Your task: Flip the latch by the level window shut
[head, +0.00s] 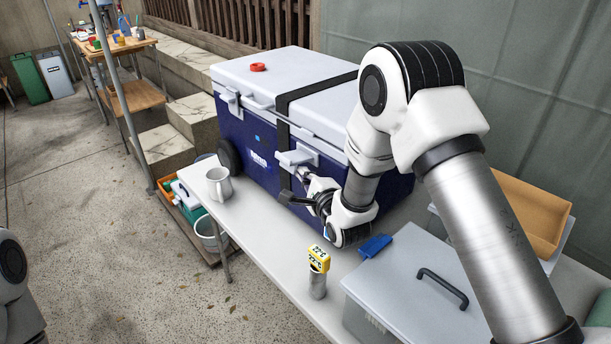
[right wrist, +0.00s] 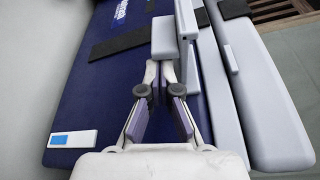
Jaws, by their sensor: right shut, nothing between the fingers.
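The blue cooler (head: 240,130) with a pale grey lid (head: 310,105) stands on the white table. A grey latch (head: 297,157) juts out from its front just right of the black strap. It also shows in the right wrist view (right wrist: 165,42). My right gripper (head: 300,180) is shut and empty, its fingertips (right wrist: 164,70) close below this latch; I cannot tell if they touch. A white-and-blue rectangle (right wrist: 73,139), perhaps the level window, is on the cooler's front. Another latch (head: 230,102) is near the left end. My left gripper is out of view.
A white mug (head: 219,184), a silver cylinder with a yellow top (head: 318,280) and a blue object (head: 375,246) are on the table (head: 265,240). A grey lidded box (head: 420,280) stands at right.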

